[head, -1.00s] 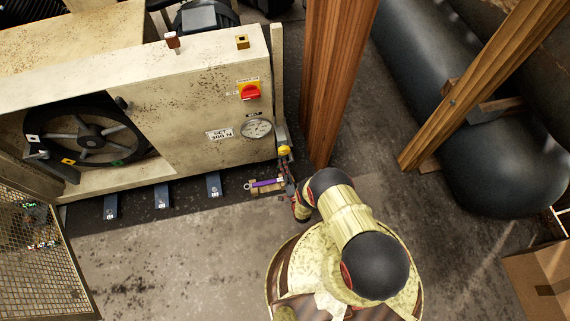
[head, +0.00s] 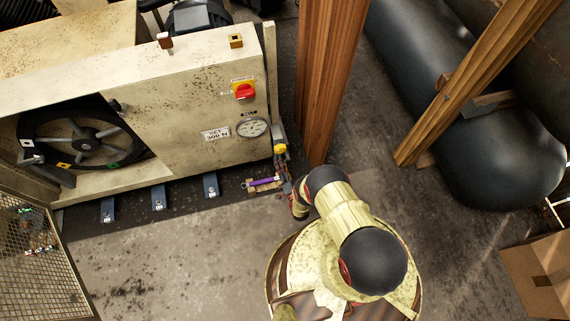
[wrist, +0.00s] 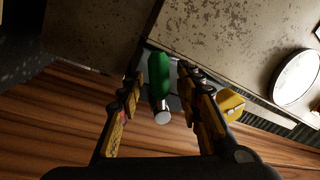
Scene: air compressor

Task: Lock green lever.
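The green lever (wrist: 159,72) shows in the wrist view, a green handle with a pale metal piece at its near end. It lies between the two yellow-and-black fingers of my gripper (wrist: 160,78). The fingers are apart, with visible gaps on both sides of the lever, so the gripper is open. In the head view my gripper (head: 284,168) is low beside the right end of the compressor cabinet (head: 185,105). It is small there, and I cannot make out the green lever in that view.
A yellow part (wrist: 231,103) sits right of the fingers, with the gauge (wrist: 297,77) beyond. A wooden post (head: 328,80) stands close right of the gripper. A purple-handled tool (head: 264,182) lies by the cabinet foot. The floor in front is clear.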

